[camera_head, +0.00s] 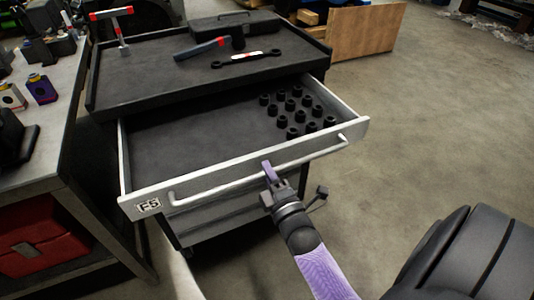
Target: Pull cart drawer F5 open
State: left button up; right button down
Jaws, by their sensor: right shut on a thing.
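The cart drawer F5 (150,207) stands pulled out from the top of the dark tool cart (110,95). Its light grey front carries an F5 label at the left and a long bar handle (220,186). Several black sockets (297,108) stand upright in the right part of the drawer; the left part is bare. My right gripper (269,172) is shut on the drawer handle, right of its middle. Its fingers partly cover the bar. My left gripper is not in view.
A workbench (75,120) stands close on the left, with a red toolbox (40,240) beneath it. A hammer (205,48), a wrench (245,59) and a black case (235,24) lie on the cart top. A wooden panel (365,32) stands behind. The floor at right is open.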

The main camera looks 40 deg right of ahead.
jog(key=c, duration=0.6)
grip_release()
jog(key=p+v, duration=0.1)
jog(key=v, duration=0.9)
